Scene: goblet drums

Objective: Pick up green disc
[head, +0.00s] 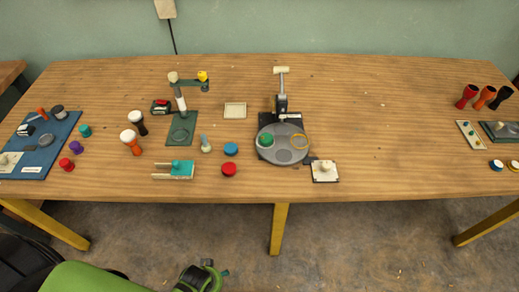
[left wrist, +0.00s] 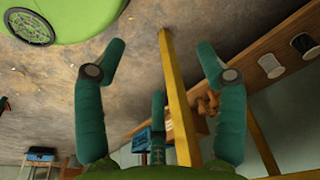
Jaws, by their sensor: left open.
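A green disc (head: 265,139) lies on the left part of a grey round plate (head: 284,158) on the table, right of the middle group of parts. A teal-green cap-like piece (head: 85,131) stands further left, beside the blue board. In the head view, the green and dark end of an arm, apparently my left one (head: 205,275), is low in front of the table, well below the discs. My right gripper is not seen.
Blue (head: 231,149) and red (head: 229,169) discs lie left of the plate.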

